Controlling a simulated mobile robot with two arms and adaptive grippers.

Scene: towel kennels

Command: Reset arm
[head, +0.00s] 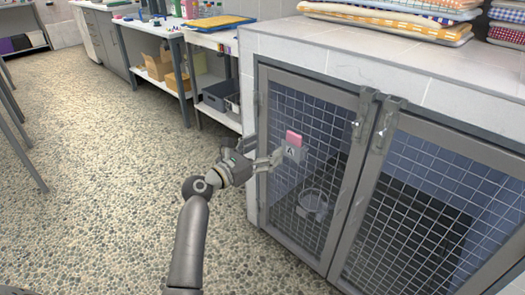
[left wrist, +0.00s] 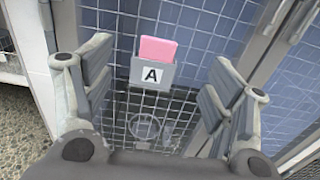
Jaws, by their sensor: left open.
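My left gripper (head: 262,158) is in front of the left kennel door, close to a grey card holder (head: 292,153) on its mesh. A pink card (head: 294,138) sticks up out of the holder. In the left wrist view the open fingers (left wrist: 152,88) stand on either side of the holder (left wrist: 152,75), which carries a letter A, and the pink card (left wrist: 158,50) sits in it. Nothing is between the fingers that I can see gripped. My right gripper is in neither view.
Two mesh kennel doors with latches (head: 386,117) fill the right side. A metal bowl (head: 313,203) is behind the left door. Folded towels (head: 395,17) lie on top of the kennel. A bench (head: 135,22) stands behind. The pebbled floor (head: 90,180) at left is clear.

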